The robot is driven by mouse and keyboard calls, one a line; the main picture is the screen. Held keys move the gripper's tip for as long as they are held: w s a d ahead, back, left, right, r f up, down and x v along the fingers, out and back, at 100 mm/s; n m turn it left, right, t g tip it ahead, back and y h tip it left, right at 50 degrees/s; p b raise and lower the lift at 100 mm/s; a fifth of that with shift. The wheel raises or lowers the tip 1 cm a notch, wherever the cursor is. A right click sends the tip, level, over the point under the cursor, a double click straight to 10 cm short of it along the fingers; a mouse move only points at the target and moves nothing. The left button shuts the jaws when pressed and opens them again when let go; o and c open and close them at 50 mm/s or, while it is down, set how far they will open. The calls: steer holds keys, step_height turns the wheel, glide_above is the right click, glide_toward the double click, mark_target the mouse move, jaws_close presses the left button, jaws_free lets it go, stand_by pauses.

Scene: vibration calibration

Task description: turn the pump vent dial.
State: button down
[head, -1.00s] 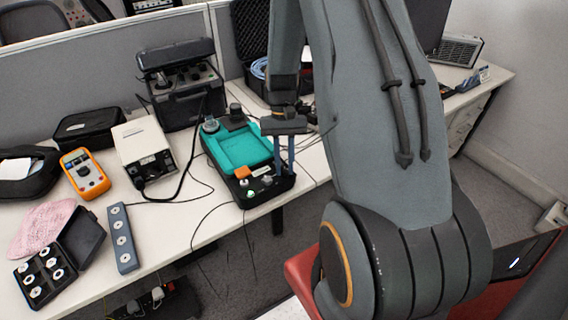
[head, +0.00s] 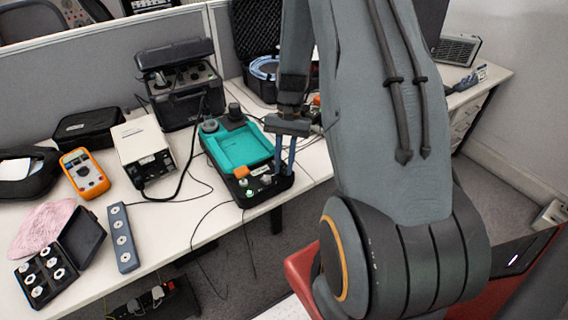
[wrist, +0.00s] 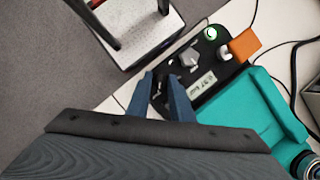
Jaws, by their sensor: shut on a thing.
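The pump is a black unit with a teal top (head: 240,148), on the white table in the head view; its teal part also shows at right in the wrist view (wrist: 245,110). My gripper (head: 283,172) points down at the pump's near right corner. In the wrist view my gripper (wrist: 163,90) has its two blue fingers on either side of a small dark dial (wrist: 160,84), the vent dial, and is shut on it. The fingers hide much of the dial, and its marking is not readable. A grey pointer knob (wrist: 188,58) and a small display (wrist: 201,86) are beside it, clear of the fingers.
An orange block (wrist: 243,44), a white switch and a green-lit button (wrist: 211,33) are on the same panel. A white instrument box (head: 143,148), an orange multimeter (head: 84,172) and a grey block (head: 122,238) stand to the left. Loose cables hang over the table's front edge.

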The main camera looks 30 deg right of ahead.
steer(key=c, duration=1.6)
jaws_free()
steer(key=shift+b+v, duration=1)
steer(key=shift+v, duration=2.95)
steer(key=s+a+r+n+t+h, duration=0.1)
steer(key=s+a+r+n, duration=0.1)
steer(key=a, duration=0.3)
steer(key=s+a+r+n+t+h, duration=0.1)
steer(key=s+a+r+n+t, duration=0.1)
steer(key=s+a+n, duration=0.2)
steer(key=s+a+r+n+t+h, duration=0.1)
steer(key=s+a+r+n, duration=0.1)
steer(key=a, duration=0.4)
steer(key=shift+s+r+n, duration=0.2)
steer(key=shift+s+r, duration=0.1)
steer(key=shift+s, duration=0.4)
steer(key=shift+s+r+n, duration=0.2)
steer(key=shift+s+r, duration=0.05)
steer(key=shift+s, duration=0.4)
